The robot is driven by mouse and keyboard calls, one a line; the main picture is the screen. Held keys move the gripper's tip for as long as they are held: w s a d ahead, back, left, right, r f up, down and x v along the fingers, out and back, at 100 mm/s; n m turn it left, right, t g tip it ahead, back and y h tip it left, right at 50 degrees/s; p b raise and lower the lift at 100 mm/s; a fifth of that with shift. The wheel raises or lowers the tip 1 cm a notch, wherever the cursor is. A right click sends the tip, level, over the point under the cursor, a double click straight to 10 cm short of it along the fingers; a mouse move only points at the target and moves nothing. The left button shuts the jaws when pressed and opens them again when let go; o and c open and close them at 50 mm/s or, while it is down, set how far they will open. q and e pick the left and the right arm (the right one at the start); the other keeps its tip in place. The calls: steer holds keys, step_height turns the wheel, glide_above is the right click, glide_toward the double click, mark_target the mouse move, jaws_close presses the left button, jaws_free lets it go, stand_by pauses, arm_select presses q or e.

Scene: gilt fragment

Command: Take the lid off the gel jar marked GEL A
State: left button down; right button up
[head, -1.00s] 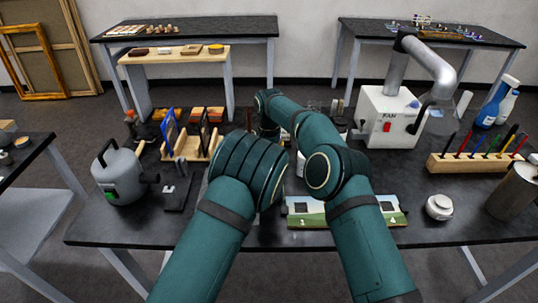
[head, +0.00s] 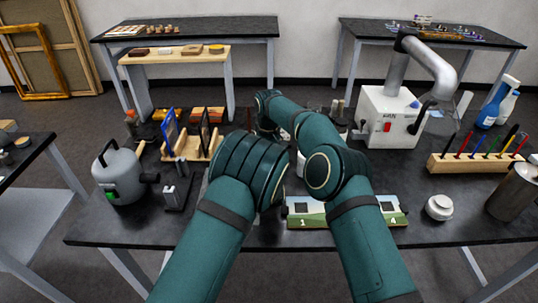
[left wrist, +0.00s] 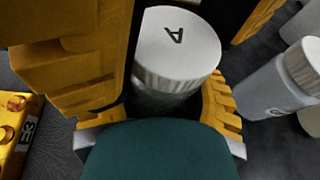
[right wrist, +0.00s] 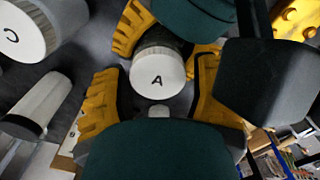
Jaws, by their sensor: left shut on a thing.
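The gel jar (left wrist: 160,100) has a white lid (right wrist: 158,73) marked A, which also shows in the left wrist view (left wrist: 178,45). The lid sits on the jar. My left gripper (left wrist: 165,112) is shut on the jar's body, below the lid. My right gripper (right wrist: 158,95) is open, with its yellow fingers on either side of the lid; a narrow gap shows at the lid's left side in the right wrist view. In the head view, my arms hide both grippers and the jar.
A jar with a lid marked C (right wrist: 22,30) stands close by.

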stand_by(0.3)
step_height(320, 180, up, 4)
steer(key=shift+r, duration=0.15)
steer(key=shift+o, duration=0.8)
steer(key=shift+r, duration=0.15)
steer(key=m, duration=0.3)
steer(key=shift+a+r, duration=0.1)
steer(key=shift+r, duration=0.25)
steer(key=m, duration=0.2)
steer(key=r+m, duration=0.1)
steer(key=m, duration=0.2)
steer(key=shift+r+m, duration=0.1)
steer(key=shift+m, duration=0.2)
steer(key=m, duration=0.3)
steer(key=shift+r, duration=0.35)
steer(key=m, duration=0.4)
steer(key=shift+r, duration=0.4)
steer(key=shift+d+f+m, duration=0.2)
steer(key=shift+f+m, duration=0.1)
steer(key=shift+f, duration=3.7)
